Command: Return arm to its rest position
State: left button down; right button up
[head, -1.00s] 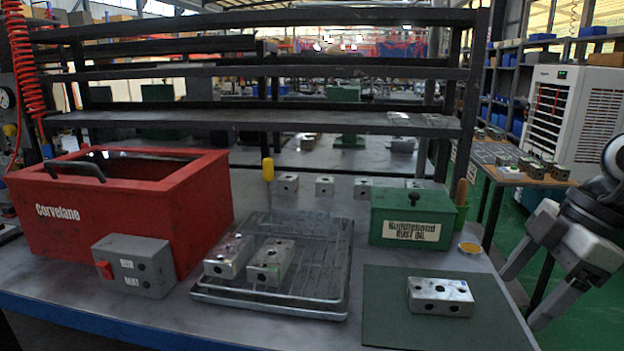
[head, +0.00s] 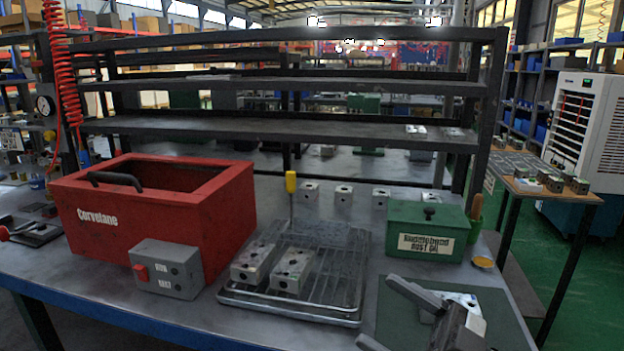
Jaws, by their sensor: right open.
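My right gripper (head: 380,311) is at the lower right of the head view, over the dark green mat (head: 395,318), with its fingers pointing left. Its two fingers are spread apart and nothing shows between them. A metal valve block (head: 466,298) on the mat is partly hidden behind the gripper. I cannot tell whether the gripper touches it. Two more valve blocks, a left one (head: 252,262) and a right one (head: 292,270), sit on the wire rack in the tray (head: 290,312). My left gripper is not in view.
A red open bin (head: 160,215) and a grey switch box (head: 168,270) stand on the left. A yellow-handled tool (head: 291,185) stands behind the tray. Dark shelves rise at the back.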

jog(key=s+d+f+m+t+h+p, duration=0.1)
jog(key=d+f+m+t+h, duration=0.15)
jog(key=f+m+h, duration=0.5)
jog(key=s+d+f+m+t+h+p, duration=0.1)
jog(key=d+f+m+t+h, duration=0.1)
jog(key=f+m+t+h, duration=0.35)
jog(key=s+f+m+g+h+p, duration=0.1)
jog(key=s+f+g+h, duration=0.2)
jog(key=s+f+g, duration=0.4)
notch_tip(320, 180, down, 4)
jog(key=shift+s+a+r+h, duration=0.2)
jog(key=shift+s+a+h, duration=0.2)
jog(key=shift+s, duration=0.5)
